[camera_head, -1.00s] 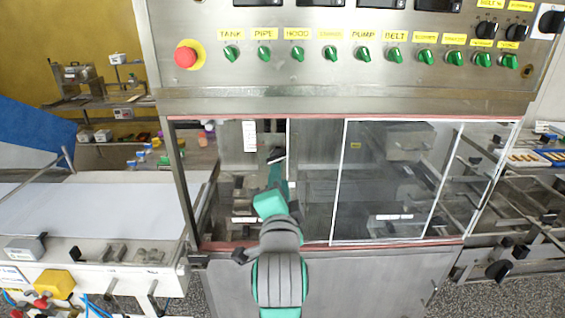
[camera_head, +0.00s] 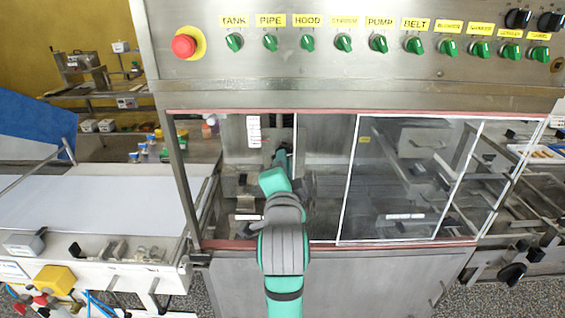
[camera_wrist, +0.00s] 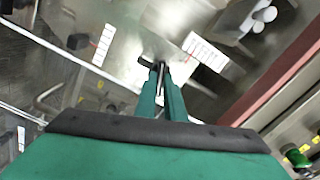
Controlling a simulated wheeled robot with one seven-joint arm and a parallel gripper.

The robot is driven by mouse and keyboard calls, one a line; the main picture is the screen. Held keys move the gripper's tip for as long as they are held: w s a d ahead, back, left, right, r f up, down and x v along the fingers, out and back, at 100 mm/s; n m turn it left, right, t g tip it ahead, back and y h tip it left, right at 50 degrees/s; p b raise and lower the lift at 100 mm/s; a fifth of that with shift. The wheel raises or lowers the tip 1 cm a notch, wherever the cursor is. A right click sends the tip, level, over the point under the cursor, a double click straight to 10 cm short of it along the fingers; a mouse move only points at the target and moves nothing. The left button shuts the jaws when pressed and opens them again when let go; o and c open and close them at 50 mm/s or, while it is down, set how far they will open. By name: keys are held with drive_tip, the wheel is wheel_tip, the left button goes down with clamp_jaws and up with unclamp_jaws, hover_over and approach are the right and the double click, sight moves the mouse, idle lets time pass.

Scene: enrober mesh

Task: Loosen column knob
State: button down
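My gripper (camera_head: 281,156) reaches through the open left part of the enrober's front window into the housing. In the wrist view its two green fingers (camera_wrist: 160,72) lie close together, with a narrow light gap between them. A small dark part (camera_wrist: 147,61) shows right at the fingertips. It may be the column knob, but I cannot tell whether the fingers hold it or are only beside it. In the head view my own arm and the small size hide the contact.
A white label strip (camera_head: 254,131) is on the back wall left of my gripper. A clear sliding pane (camera_head: 405,180) covers the right part of the window. The red-edged sill (camera_head: 228,245) runs below my arm. The control panel (camera_head: 350,70) is above.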

drive_tip(key=shift+f+n, duration=0.15)
drive_tip(key=shift+n, duration=0.15)
drive_tip(key=n, duration=0.7)
idle(0.3)
drive_tip(key=shift+n, duration=0.6)
drive_tip(key=shift+d+n, duration=0.1)
drive_tip(key=shift+n, duration=2.3)
